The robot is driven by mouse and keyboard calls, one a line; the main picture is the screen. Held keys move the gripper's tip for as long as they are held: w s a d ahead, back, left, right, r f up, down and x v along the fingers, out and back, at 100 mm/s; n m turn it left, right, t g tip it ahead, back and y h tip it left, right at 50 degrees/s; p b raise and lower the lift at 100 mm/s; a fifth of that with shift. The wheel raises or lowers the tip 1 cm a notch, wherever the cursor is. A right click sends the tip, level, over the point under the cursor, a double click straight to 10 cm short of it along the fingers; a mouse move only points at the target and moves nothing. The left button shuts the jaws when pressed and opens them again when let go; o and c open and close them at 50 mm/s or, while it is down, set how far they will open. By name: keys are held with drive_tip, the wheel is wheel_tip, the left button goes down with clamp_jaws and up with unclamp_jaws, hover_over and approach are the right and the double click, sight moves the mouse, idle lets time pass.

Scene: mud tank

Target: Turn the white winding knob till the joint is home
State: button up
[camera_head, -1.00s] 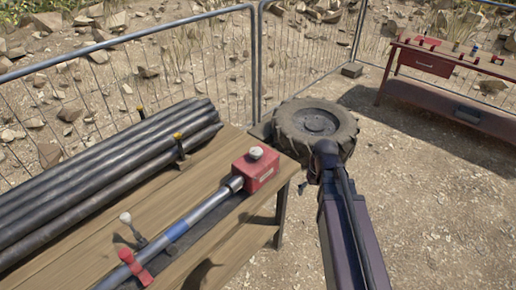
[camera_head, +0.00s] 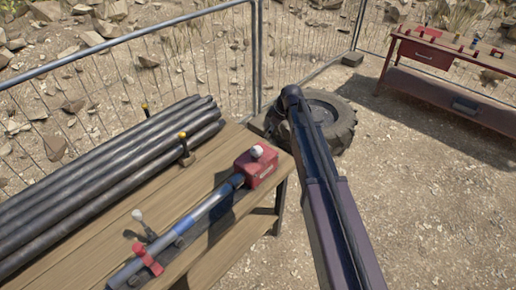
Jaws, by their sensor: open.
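A red box (camera_head: 262,171) sits at the right end of the wooden bench, with a round white knob (camera_head: 257,151) on its top. A metal and blue rod (camera_head: 186,224) runs from the box toward the lower left, along the bench. A red clamp-like piece (camera_head: 147,259) sits across the rod's near end. A smaller pale-tipped lever (camera_head: 137,215) stands beside the rod. My arm rises from the bottom right, and its bend stands to the right of the box. My gripper does not show. Whether the joint is home cannot be told from here.
Several dark pipes (camera_head: 105,170) lie along the bench's back, held by yellow-tipped posts. A tyre (camera_head: 335,122) lies on the ground behind my arm. A wire fence (camera_head: 190,68) closes off the back. A red workbench (camera_head: 462,85) stands back right. Ground at right is clear.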

sight(257, 150)
drive_tip(key=shift+f, duration=0.15)
drive_tip(key=b+x, duration=1.2)
drive_tip(key=x, duration=0.1)
drive_tip(key=shift+f+b, duration=0.25)
drive_tip(key=shift+b, duration=0.15)
idle(0.6)
drive_tip(key=shift+a, duration=0.1)
drive_tip(key=c, duration=1)
